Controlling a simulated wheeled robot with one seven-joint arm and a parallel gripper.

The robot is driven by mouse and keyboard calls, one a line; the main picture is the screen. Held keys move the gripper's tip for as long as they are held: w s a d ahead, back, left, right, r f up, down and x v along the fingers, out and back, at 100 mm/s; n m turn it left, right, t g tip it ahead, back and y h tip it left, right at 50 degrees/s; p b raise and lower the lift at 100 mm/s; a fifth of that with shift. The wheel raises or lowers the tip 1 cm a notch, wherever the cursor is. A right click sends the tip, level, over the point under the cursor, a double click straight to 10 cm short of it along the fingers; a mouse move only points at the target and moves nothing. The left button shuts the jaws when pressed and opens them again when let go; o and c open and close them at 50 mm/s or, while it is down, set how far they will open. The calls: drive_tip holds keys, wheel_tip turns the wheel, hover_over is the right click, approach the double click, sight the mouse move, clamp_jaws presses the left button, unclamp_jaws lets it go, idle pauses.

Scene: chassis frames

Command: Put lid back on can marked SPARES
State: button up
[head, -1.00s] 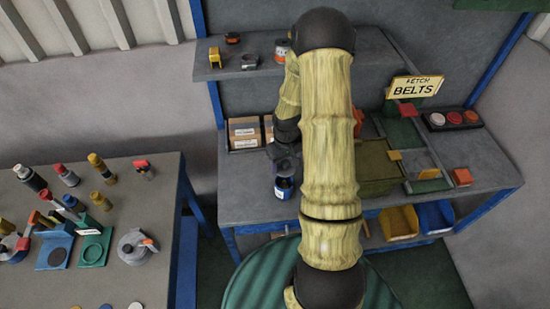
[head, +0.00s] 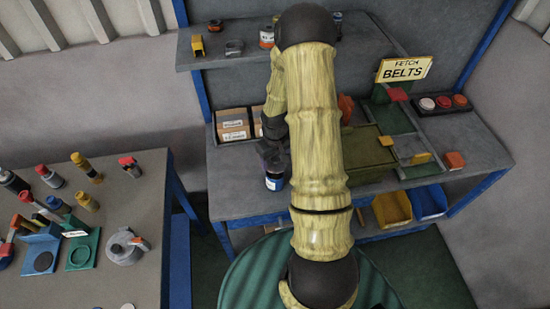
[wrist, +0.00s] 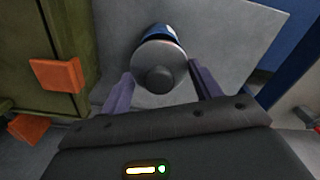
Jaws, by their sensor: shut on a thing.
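My gripper (head: 271,156) is over the near edge of the workbench, just above a dark blue can (head: 275,182) with a pale band. In the wrist view my gripper (wrist: 160,76) has its two purple fingers on either side of a round grey lid (wrist: 142,88) with a dark knob, and is shut on it. The blue can (wrist: 155,32) shows just past the lid, mostly covered by it. I cannot tell whether lid and can touch. The can's writing is too small to read.
An olive crate (head: 366,155) stands right of the can, and cardboard boxes (head: 233,124) stand behind left. The shelf (head: 215,68) above holds an orange-and-white can (head: 267,37). A side table (head: 140,205) at left holds bottles and tools.

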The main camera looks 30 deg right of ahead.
drive_tip(key=shift+f+b, duration=0.75)
drive_tip(key=shift+f, duration=0.6)
drive_tip(key=shift+f, duration=0.1)
idle(1.2)
drive_tip(key=o, duration=1.3)
drive_tip(key=shift+r+p, duration=2.7)
drive_tip(key=shift+r, duration=0.8)
